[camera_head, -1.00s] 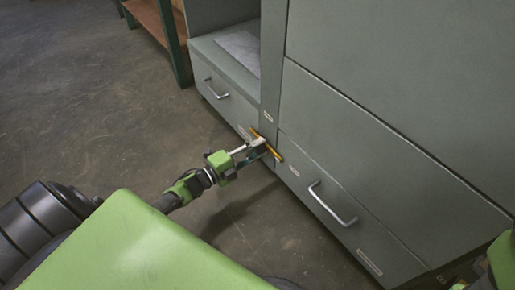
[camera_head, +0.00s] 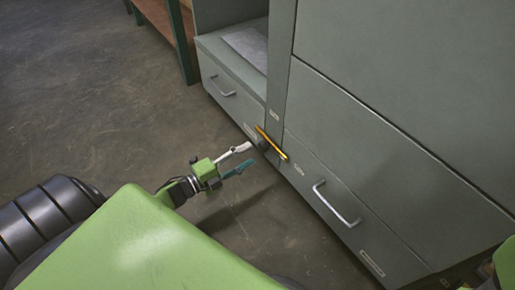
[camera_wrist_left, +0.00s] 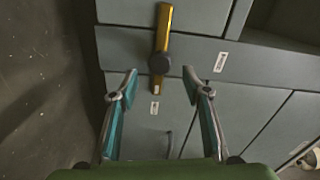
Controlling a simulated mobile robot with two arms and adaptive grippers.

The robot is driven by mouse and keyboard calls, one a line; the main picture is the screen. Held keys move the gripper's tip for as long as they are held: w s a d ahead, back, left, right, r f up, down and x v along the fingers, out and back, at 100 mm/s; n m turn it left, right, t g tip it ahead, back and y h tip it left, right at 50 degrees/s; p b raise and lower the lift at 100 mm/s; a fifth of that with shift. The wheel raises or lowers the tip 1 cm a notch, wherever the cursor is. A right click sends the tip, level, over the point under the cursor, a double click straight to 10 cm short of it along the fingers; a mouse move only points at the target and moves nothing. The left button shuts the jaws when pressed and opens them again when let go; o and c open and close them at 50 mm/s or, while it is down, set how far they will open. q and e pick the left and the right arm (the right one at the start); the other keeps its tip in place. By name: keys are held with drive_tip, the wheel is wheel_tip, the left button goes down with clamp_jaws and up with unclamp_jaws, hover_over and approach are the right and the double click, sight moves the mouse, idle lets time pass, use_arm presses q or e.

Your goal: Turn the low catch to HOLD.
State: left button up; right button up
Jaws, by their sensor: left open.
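The low catch is a yellow bar (camera_head: 271,143) on a dark round hub, low on the grey cabinet's front, between two drawers. It slants down to the right in the head view. In the left wrist view the yellow bar (camera_wrist_left: 163,40) stands nearly upright, and the dark hub (camera_wrist_left: 159,64) covers part of it. My left gripper (camera_head: 250,155) is open and empty, a short way in front of the catch, with its fingers pointing at it. The catch's lower end shows between the fingertips in the wrist view, apart from them. My right gripper is not shown.
Small white labels (camera_wrist_left: 220,61) (camera_wrist_left: 154,107) sit near the catch, too small to read. A drawer with a metal handle (camera_head: 336,204) is to the right, another drawer handle (camera_head: 218,87) to the left. The concrete floor (camera_head: 110,110) at left is clear.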

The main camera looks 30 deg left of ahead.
use_arm(q)
drive_tip(key=shift+v, duration=2.4)
